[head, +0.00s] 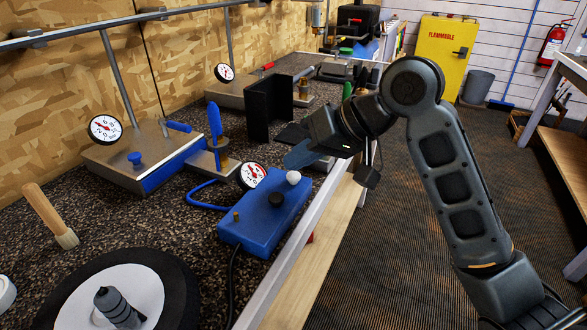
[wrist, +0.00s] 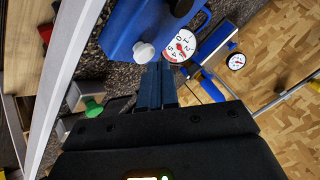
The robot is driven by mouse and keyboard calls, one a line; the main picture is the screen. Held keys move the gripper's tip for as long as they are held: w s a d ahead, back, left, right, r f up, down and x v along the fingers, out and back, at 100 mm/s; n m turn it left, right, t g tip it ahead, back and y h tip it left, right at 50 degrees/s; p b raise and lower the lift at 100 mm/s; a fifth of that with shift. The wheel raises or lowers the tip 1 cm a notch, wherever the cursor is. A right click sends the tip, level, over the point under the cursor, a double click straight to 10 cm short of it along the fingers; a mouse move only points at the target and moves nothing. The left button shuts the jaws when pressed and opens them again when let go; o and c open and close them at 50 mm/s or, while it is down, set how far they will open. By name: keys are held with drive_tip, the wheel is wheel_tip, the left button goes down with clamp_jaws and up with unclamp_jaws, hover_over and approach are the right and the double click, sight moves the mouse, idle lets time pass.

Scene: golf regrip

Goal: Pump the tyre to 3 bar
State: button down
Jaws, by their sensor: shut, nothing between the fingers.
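A blue box (head: 262,222), likely the inflator, sits near the bench's front edge. It carries a round white gauge with red markings (head: 252,175), a white knob (head: 293,177), a black knob (head: 275,199) and a small brass fitting. The gauge also shows in the wrist view (wrist: 181,46), but I cannot read its needle surely. My gripper (head: 290,161) is shut and empty, its blue fingers just above and beside the white knob, which shows left of the fingertips in the wrist view (wrist: 143,52). Contact is unclear. A black ring with a white centre (head: 182,290), perhaps the tyre, lies at lower left, cut off.
A blue hose (head: 200,199) lies left of the box and a black cable runs down its front. Behind stand a gauge stand (head: 135,165), an upright blue handle (head: 214,121) and a black angled panel (head: 258,108). A brush (head: 50,215) lies left. The floor at right is open.

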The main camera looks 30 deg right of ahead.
sight(300, 175)
drive_tip(key=shift+r, duration=0.4)
wheel_tip(300, 175, up, 5)
drive_tip(key=p, duration=0.5)
drive_tip(key=shift+p, duration=0.35)
